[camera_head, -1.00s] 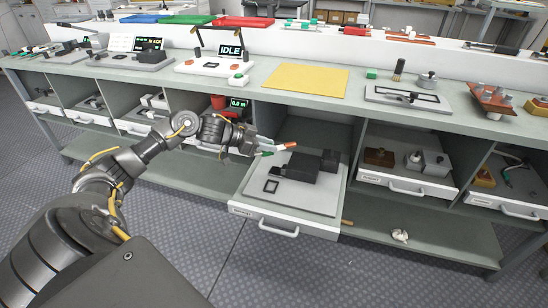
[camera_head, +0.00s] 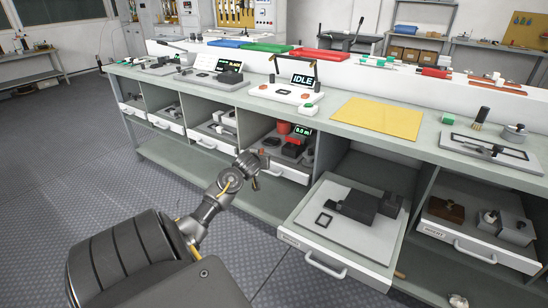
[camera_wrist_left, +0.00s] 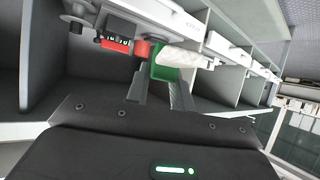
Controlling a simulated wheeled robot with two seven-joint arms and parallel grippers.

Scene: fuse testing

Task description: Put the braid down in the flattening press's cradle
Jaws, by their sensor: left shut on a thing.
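My left gripper (camera_head: 254,168) is in front of the shelf compartments in the head view, left of the pulled-out drawer. In the left wrist view its fingers (camera_wrist_left: 160,92) are shut on a green piece (camera_wrist_left: 161,70). A pale, whitish length, apparently the braid (camera_wrist_left: 178,58), extends right from the green piece. In the head view the held thing is mostly hidden by the gripper. I cannot tell for certain which device is the flattening press or see its cradle. My right gripper is not in view.
The pulled-out drawer (camera_head: 362,262) holds a grey plate with a black block device (camera_head: 364,204). A red device with a display (camera_head: 296,140) stands in the compartment beyond my gripper. The bench carries a yellow mat (camera_head: 376,118) and the IDLE tester (camera_head: 284,94). Floor at left is clear.

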